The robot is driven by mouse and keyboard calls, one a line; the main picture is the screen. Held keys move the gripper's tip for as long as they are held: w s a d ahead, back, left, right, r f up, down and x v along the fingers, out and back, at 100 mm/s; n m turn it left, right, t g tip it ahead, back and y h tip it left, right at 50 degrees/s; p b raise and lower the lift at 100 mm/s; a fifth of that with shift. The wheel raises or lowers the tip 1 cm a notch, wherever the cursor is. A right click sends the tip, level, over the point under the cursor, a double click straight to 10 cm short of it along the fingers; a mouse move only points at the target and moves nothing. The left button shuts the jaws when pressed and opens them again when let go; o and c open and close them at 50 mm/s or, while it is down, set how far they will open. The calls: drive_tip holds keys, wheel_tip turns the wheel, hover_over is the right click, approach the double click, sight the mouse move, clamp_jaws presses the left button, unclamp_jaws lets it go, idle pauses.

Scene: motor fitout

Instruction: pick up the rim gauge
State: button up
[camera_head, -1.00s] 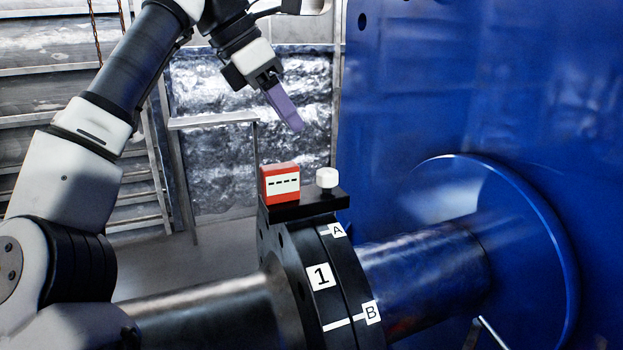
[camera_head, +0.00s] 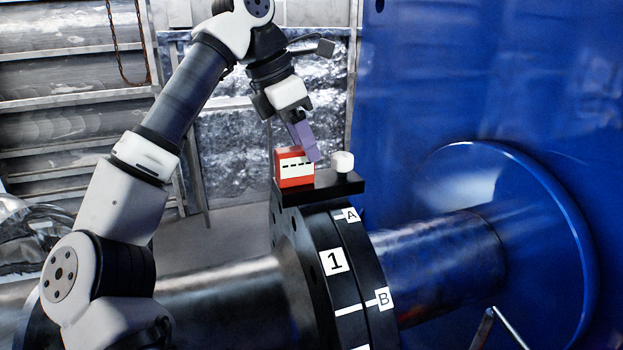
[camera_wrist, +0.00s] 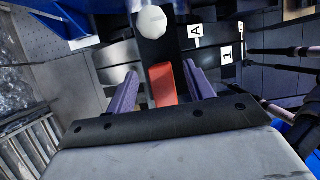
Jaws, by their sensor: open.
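A red box with a white face marked with dashes (camera_head: 295,168), which looks like the rim gauge, stands upright on a black bar (camera_head: 345,188) on top of the dark flanged coupling. A white round knob (camera_head: 342,161) is on the same bar, to the box's right. My gripper (camera_head: 312,152) points down with its purple fingers at the box's upper right. In the wrist view my gripper (camera_wrist: 162,72) is open, with the red box (camera_wrist: 163,84) showing between the spread fingers. Contact cannot be told. The white knob (camera_wrist: 152,28) shows beyond the fingertips.
The coupling (camera_head: 325,235) carries labels 1, A and B and joins a metal shaft (camera_head: 440,262) running right to a large blue housing (camera_head: 480,90). A grey slatted wall (camera_head: 60,130) stands behind at left.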

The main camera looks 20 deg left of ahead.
sight(296, 182)
drive_tip(key=shift+p+x, duration=0.7)
drive_tip(key=shift+x, duration=1.55)
clamp_jaws()
drive_tip(key=shift+r, duration=0.15)
